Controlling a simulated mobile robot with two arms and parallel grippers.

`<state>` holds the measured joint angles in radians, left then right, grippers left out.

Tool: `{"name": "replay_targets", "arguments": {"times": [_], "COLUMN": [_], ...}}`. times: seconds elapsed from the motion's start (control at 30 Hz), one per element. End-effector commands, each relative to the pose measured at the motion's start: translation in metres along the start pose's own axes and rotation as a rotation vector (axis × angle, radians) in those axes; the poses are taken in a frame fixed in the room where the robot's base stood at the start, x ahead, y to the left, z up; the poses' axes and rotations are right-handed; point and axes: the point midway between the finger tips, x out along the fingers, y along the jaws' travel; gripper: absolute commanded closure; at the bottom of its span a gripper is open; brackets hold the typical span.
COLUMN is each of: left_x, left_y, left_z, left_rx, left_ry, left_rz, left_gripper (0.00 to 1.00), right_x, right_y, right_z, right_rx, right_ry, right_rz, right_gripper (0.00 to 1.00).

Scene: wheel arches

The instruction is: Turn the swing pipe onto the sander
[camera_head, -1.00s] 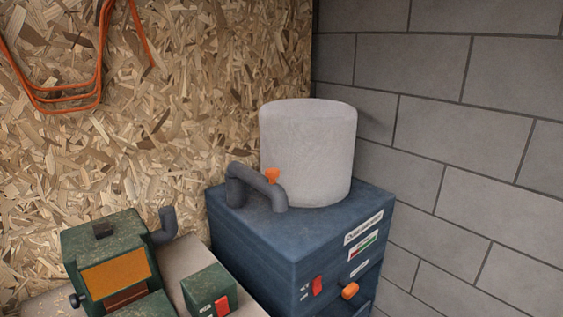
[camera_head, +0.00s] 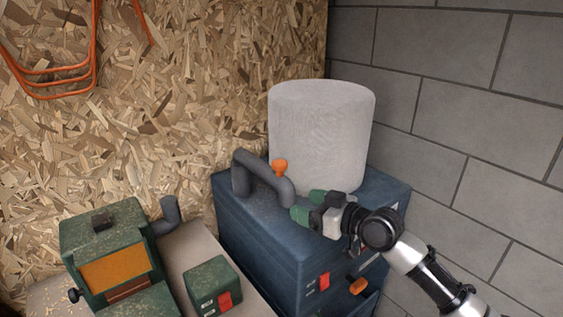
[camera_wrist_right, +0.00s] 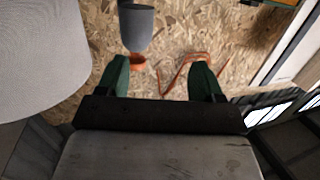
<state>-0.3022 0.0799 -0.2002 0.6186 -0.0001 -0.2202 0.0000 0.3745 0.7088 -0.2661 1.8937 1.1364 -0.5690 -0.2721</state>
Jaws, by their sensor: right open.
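The swing pipe (camera_head: 262,172) is a dark grey bent tube with an orange knob (camera_head: 280,167), on top of the blue cabinet (camera_head: 255,235). It arches across the cabinet top beside the white drum, away from the sander. The green sander (camera_head: 105,250), with an orange belt face, stands at lower left; a grey elbow stub (camera_head: 170,214) rises at its right side. My right gripper (camera_head: 308,205) is open and empty, close to the pipe's right end. In the right wrist view a grey pipe part (camera_wrist_right: 137,28) and orange knob (camera_wrist_right: 138,62) lie ahead of its fingers (camera_wrist_right: 160,76). My left gripper is out of view.
A white drum (camera_head: 320,135) stands on the cabinet right behind the pipe, close to my right gripper. A small green switch box (camera_head: 212,285) sits between sander and cabinet. The chipboard wall (camera_head: 180,110) and grey block wall (camera_head: 450,110) close off the back and right.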

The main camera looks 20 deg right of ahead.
Motion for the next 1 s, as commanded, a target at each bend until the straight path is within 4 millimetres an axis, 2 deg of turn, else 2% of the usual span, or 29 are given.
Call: {"name": "replay_targets", "arguments": {"times": [0.03, 0.1, 0.2, 0.37, 0.6, 0.8, 1.0], "left_x": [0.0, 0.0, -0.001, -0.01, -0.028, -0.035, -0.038], "left_y": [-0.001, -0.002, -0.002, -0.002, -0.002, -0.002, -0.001], "left_z": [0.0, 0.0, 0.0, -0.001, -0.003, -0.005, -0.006], "left_rx": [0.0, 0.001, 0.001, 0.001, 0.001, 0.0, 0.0], "left_ry": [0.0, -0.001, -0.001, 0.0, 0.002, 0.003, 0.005], "left_rz": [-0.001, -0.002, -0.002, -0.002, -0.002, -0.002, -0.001], "left_gripper": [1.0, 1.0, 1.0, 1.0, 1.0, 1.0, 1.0], "right_x": [-0.001, -0.003, -0.003, 0.012, 0.057, 0.088, 0.101], "right_y": [0.013, 0.025, 0.034, 0.036, 0.037, 0.038, 0.038], "right_z": [-0.018, -0.036, -0.052, -0.059, -0.065, -0.067, -0.067], "right_rx": [-0.005, -0.003, 0.002, 0.007, 0.007, 0.007, 0.004], "right_ry": [0.039, 0.085, 0.124, 0.132, 0.13, 0.13, 0.128], "right_rz": [0.013, 0.024, 0.034, 0.035, 0.034, 0.034, 0.034], "right_gripper": [0.33, 0.33, 0.33, 0.33, 0.33, 0.33, 0.33]}}
